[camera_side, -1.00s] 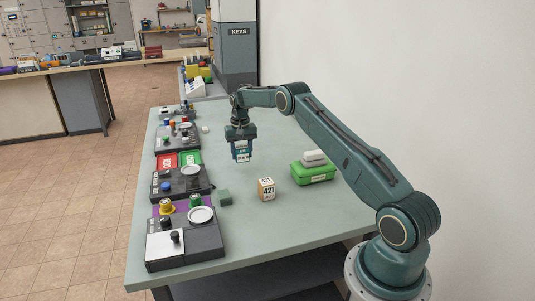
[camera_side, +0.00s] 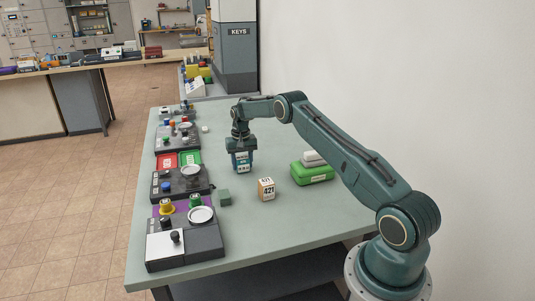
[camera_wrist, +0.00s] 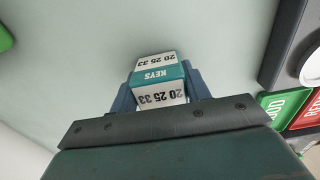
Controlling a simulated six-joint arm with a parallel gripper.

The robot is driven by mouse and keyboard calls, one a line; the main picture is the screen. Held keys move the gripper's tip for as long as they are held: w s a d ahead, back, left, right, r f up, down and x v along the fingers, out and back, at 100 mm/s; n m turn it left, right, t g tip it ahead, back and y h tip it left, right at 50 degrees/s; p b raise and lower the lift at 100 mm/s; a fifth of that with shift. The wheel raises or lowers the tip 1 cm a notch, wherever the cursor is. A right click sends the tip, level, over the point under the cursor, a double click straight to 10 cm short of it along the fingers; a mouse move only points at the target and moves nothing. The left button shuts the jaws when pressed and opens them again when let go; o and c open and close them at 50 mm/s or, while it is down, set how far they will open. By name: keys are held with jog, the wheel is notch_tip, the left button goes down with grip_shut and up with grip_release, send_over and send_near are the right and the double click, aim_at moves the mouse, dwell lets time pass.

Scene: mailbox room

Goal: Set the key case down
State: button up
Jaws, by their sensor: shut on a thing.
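The key case is a small white box with a teal band marked "KEYS" and the numbers "20 25 33" in the wrist view (camera_wrist: 158,75). My gripper (camera_wrist: 160,92) is shut on it, with a blue finger on each side. In the side view the key case (camera_side: 243,167) hangs below my gripper (camera_side: 242,158), low over the green-grey table (camera_side: 245,235). I cannot tell whether its underside touches the table top.
A box marked 421 (camera_side: 266,190) stands nearer the camera, with a green case (camera_side: 312,174) to its right. A small green block (camera_side: 225,198) sits beside the row of control panels (camera_side: 184,245) along the left edge. The table around the key case is clear.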

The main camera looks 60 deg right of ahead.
aim_at(242, 157)
jog(key=shift+f, duration=0.1)
jog(key=o, duration=1)
jog(key=shift+o, duration=0.2)
notch_tip(242, 157, up, 12)
jog(key=shift+r, duration=0.25)
dwell(0.3)
